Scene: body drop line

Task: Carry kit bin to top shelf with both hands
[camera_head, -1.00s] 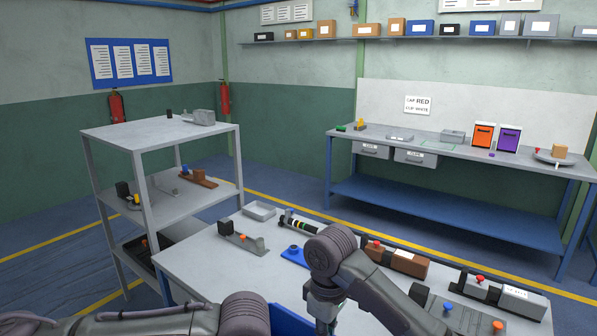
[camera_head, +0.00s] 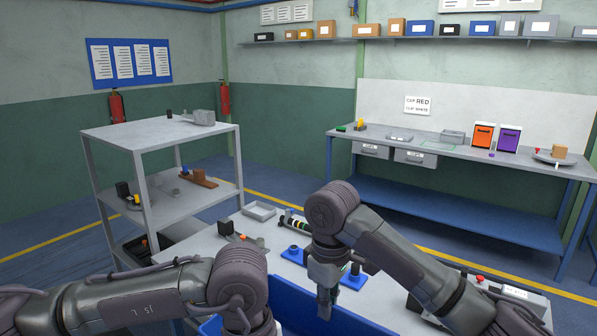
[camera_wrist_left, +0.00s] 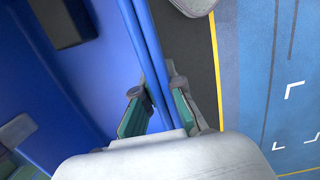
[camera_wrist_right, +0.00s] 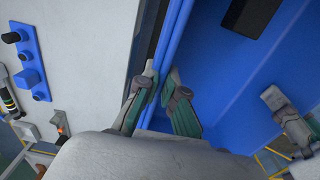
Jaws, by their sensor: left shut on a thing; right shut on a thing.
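The blue kit bin (camera_head: 340,322) shows at the bottom of the head view, mostly cut off by the frame. My right gripper (camera_head: 324,305) reaches down onto its rim; in the right wrist view the fingers (camera_wrist_right: 160,88) are shut on the bin wall (camera_wrist_right: 205,50). In the left wrist view my left gripper (camera_wrist_left: 155,98) is shut on the rim of the bin (camera_wrist_left: 95,75); its fingers are out of the head view. The grey shelf rack stands at the left, and its top shelf (camera_head: 140,136) carries a grey block (camera_head: 204,117) and small dark items near its back edge.
A grey table (camera_head: 205,243) with a tray (camera_head: 259,211), blue fixtures (camera_head: 293,253) and other parts lies just beyond the bin. A blue workbench (camera_head: 440,207) stands at the back right. The front part of the top shelf is clear.

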